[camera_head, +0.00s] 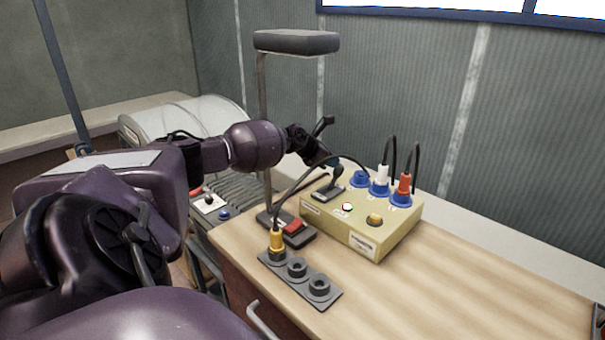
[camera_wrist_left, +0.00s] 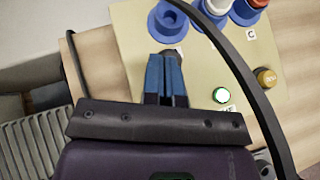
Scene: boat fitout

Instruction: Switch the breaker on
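The breaker (camera_head: 329,191) is a dark lever with a rounded knob on a grey plate, on top of the yellow box (camera_head: 385,238). The lever stands up, leaning slightly. My left gripper (camera_head: 318,155) is just behind and above the lever, at the box's back left. In the left wrist view, my left gripper's blue-grey fingers (camera_wrist_left: 165,72) lie side by side with nothing clearly held between them. A small dark part shows just past their tips; I cannot tell whether they touch it. My right gripper is out of view.
A black cable arches from the yellow plug (camera_head: 277,241) in the dark socket strip (camera_head: 298,270).

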